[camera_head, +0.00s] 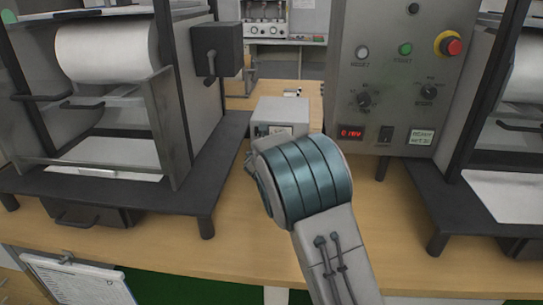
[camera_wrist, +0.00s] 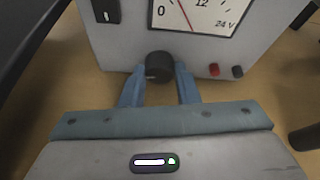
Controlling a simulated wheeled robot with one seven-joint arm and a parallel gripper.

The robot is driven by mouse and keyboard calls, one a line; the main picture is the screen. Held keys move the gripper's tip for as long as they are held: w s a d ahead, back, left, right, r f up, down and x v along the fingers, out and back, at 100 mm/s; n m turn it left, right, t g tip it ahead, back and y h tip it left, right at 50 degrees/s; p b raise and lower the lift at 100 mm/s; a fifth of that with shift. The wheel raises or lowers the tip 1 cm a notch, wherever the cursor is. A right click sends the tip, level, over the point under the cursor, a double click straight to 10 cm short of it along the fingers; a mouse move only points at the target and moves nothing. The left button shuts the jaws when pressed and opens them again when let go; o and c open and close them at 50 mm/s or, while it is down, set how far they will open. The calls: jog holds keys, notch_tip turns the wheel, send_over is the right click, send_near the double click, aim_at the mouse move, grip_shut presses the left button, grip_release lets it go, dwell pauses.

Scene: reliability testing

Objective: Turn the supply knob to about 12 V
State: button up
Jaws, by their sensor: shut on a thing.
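The supply (camera_head: 283,112) is a light grey box on the wooden bench, partly hidden behind my arm in the head view. In the wrist view its front panel (camera_wrist: 125,45) shows a black round knob (camera_wrist: 159,66) below a white dial meter (camera_wrist: 200,14). The meter is marked 0, 12 and 24 V, and its red needle stands between 0 and 12, its upper end cut off. My gripper (camera_wrist: 160,80) is shut on the knob, one blue finger on each side. In the head view my arm hides the gripper and knob.
A red and a black terminal (camera_wrist: 237,71) sit right of the knob. A black-framed machine with a white roll (camera_head: 107,52) stands left. A grey control panel (camera_head: 395,80) stands right, with a red stop button. A clipboard (camera_head: 75,280) hangs in front.

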jog(key=shift+d+f+m+y+b, duration=0.1)
jog(key=shift+f+m+y+b, duration=0.6)
jog(key=shift+b, duration=2.05)
jog(key=m+b, duration=0.1)
jog(key=b, duration=0.3)
jog(key=m+y+b, duration=0.1)
jog(key=b, duration=0.2)
jog(key=shift+d+r+m+y+b, duration=0.1)
jog(key=shift+r+m+y+b, duration=0.15)
jog(key=shift+m+y+b, duration=0.1)
jog(key=m+y+b, duration=0.1)
jog(key=m+b, duration=0.1)
jog(key=b, duration=0.3)
jog(key=shift+r+t, duration=0.1)
jog(key=shift+t, duration=0.2)
jog(key=shift+r+m+y+b, duration=0.1)
jog(key=shift+m+y+b, duration=0.2)
jog(key=shift+b, duration=0.5)
jog(key=shift+r, duration=0.1)
jog(key=o, duration=1)
jog(key=shift+s, duration=0.1)
